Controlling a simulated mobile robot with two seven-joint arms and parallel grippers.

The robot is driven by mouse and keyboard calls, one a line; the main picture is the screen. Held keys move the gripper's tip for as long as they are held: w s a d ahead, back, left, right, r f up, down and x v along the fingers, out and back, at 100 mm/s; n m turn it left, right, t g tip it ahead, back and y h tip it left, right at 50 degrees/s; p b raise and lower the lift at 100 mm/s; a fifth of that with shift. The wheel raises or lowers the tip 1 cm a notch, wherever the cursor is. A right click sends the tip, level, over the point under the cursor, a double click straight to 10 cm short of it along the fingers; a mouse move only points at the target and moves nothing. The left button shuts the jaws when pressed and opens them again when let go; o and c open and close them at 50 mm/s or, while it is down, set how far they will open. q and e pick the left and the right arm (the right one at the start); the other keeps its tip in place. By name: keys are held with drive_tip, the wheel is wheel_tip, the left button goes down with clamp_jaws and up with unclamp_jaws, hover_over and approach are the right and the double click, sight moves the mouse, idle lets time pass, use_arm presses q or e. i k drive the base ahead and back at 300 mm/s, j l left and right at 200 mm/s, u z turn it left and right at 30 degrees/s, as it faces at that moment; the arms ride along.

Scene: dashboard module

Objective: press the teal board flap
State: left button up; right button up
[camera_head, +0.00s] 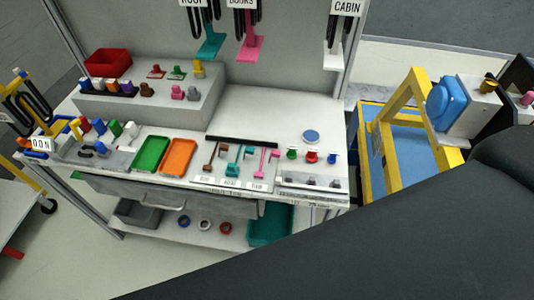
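A teal flap-shaped piece (209,43) shows at the top of the view, on the grey upright back board (290,70), below a sign that reads like "ROOF" and is cut by the frame edge. Dark cable loops hang around it. It slants down to a wider lower end. A smaller teal lever-like piece (234,163) stands on the bench between a brown one (210,157) and a pink one (261,162). Neither of my grippers shows. A large dark arm shape, probably mine, crosses the lower right and hides what lies behind it.
A pink flap (250,46) and a white flap (333,57) hang to the right of the teal one. The bench holds a red bin (107,62), green (151,153) and orange (178,157) trays and small knobs. A yellow frame (391,135) stands at right.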

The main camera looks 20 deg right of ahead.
sight(248, 150)
drive_tip(key=k+l, duration=0.1)
drive_tip(key=l, duration=0.25)
drive_tip(key=k+l, duration=0.1)
drive_tip(key=l, duration=0.25)
drive_tip(key=k+l+z, duration=0.1)
drive_tip(key=z, duration=0.3)
drive_tip(key=k+l+z, duration=0.2)
drive_tip(key=z, duration=0.25)
drive_tip(key=k, duration=0.05)
